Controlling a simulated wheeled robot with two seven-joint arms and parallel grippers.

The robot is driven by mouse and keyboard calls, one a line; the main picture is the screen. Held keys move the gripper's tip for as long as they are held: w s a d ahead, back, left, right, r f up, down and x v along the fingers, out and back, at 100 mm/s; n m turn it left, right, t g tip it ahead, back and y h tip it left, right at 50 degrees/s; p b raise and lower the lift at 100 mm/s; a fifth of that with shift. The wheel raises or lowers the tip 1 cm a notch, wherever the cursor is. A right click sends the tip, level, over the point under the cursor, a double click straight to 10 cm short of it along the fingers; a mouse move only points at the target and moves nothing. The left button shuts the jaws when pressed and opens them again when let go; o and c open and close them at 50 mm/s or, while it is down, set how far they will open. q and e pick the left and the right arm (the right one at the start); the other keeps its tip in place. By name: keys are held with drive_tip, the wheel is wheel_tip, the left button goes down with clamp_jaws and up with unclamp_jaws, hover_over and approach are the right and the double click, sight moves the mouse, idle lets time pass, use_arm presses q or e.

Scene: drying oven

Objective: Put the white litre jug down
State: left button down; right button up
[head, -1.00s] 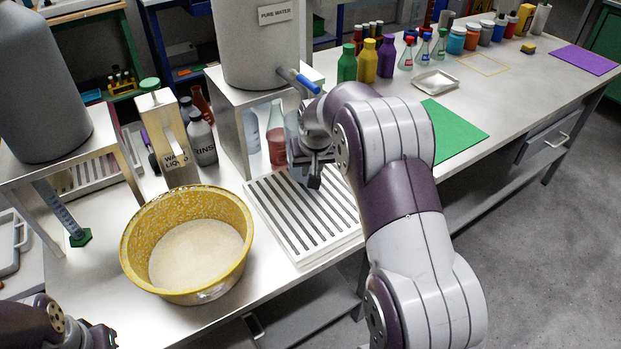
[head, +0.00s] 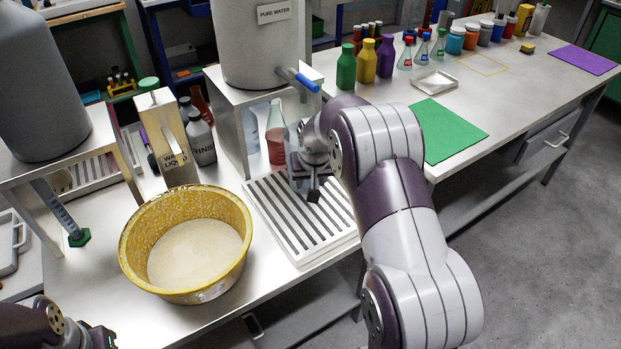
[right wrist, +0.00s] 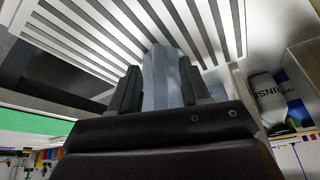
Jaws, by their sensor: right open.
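My right gripper (head: 306,184) is over the slatted drip tray below the pure-water tap. The right wrist view shows its two dark fingers apart, with a pale blue-grey body, seemingly the white litre jug (right wrist: 160,78), between them. The jug appears to stand at the slatted tray (right wrist: 90,35). In the head view the jug is mostly hidden behind my gripper and wrist; I cannot tell whether a finger touches it. Part of my left gripper (head: 98,337) shows at the bottom left corner; its fingers are not clear.
The pure-water tank (head: 255,50) with a blue-handled tap stands above the tray (head: 262,205). A flask of red liquid (head: 276,140) is close behind my gripper. A yellow basin (head: 135,265) stands to the left. A green mat (head: 450,130) lies clear to the right.

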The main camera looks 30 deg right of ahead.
drive_tip(key=p+v, duration=0.1)
drive_tip(key=v, duration=1)
drive_tip(key=s+a+f+n+g, duration=0.1)
drive_tip(key=s+a+f, duration=0.25)
drive_tip(key=s, duration=0.35)
drive_tip(key=s+a+f+n+g+y, duration=0.1)
drive_tip(key=s+a+f+n, duration=0.1)
drive_tip(key=s+a, duration=0.3)
drive_tip(key=s+a+f+n+g, duration=0.1)
drive_tip(key=s+a+f, duration=0.2)
drive_tip(key=s, duration=0.5)
wheel_tip(320, 180, up, 14)
drive_tip(key=p, duration=1.3)
drive_tip(key=shift+w+p, duration=0.25)
drive_tip(key=shift+p, duration=0.05)
drive_tip(key=shift+a+f, duration=0.1)
drive_tip(key=shift+f, duration=0.05)
